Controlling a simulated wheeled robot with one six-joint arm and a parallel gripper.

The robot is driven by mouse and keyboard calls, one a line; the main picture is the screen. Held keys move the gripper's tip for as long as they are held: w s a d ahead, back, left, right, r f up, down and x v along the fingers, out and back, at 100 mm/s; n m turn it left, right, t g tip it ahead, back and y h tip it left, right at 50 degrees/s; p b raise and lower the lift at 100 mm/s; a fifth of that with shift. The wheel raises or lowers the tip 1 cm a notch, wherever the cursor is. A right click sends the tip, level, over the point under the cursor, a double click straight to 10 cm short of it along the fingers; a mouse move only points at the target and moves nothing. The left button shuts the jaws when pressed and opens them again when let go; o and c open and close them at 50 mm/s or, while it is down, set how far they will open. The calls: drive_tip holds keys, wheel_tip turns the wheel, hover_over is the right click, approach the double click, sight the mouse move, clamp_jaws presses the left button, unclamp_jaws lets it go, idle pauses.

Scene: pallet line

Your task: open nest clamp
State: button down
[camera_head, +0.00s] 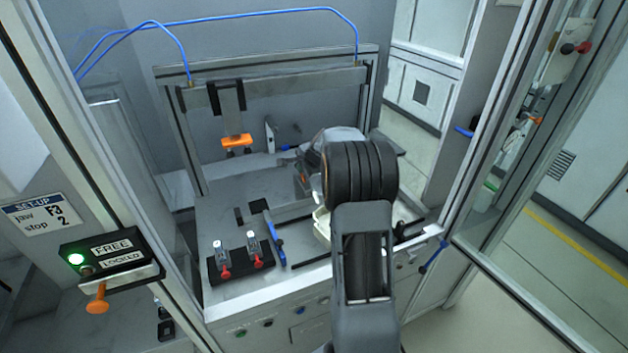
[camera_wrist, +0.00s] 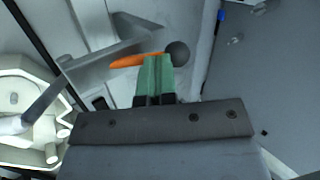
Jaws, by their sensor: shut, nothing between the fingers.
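In the wrist view my gripper (camera_wrist: 158,75) is shut and empty, its green fingertips together. An orange lever-like piece (camera_wrist: 135,60) lies just beyond the fingertips, with a dark grey round knob (camera_wrist: 178,53) to their right. I cannot tell whether the fingers touch either. A grey clamp-like arm (camera_wrist: 110,55) runs left from there, and its rod with a whitish tip reaches over a cream part (camera_wrist: 42,95). In the head view the cream part (camera_head: 322,228) is mostly hidden behind my arm. My fingertips and most of the clamp are also hidden there.
A frame with an orange-tipped hanging unit (camera_head: 237,142) stands over the bench. Two red-tipped clamps (camera_head: 224,258) and a blue handle (camera_head: 274,240) sit at front left. A FREE/LOCKED box (camera_head: 110,255) shows a green light beside FREE. Cabinet posts (camera_head: 480,110) border the bench.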

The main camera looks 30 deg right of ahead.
drive_tip(key=shift+f, duration=0.1)
idle(0.4)
drive_tip(key=shift+r+p, duration=0.35)
drive_tip(key=shift+r, duration=0.15)
wheel_tip(320, 180, up, 12)
drive_tip(key=d+p, duration=0.1)
drive_tip(key=d, duration=0.1)
drive_tip(key=shift+w+d, duration=0.15)
drive_tip(key=shift+w, duration=0.1)
drive_tip(key=n+g, duration=0.2)
drive_tip(key=n, duration=0.3)
hover_over(311, 186)
wheel_tip(311, 186, down, 6)
drive_tip(key=s+a+n, duration=0.6)
drive_tip(key=s+a, duration=0.5)
drive_tip(key=s, duration=0.2)
drive_tip(key=s+a+r+n+g, duration=0.1)
drive_tip(key=s+a+n, duration=0.5)
drive_tip(key=s+a, duration=0.4)
drive_tip(key=shift+s+a+r+n, duration=0.2)
drive_tip(key=shift+s+a+n, duration=0.2)
drive_tip(key=shift+s, duration=1.05)
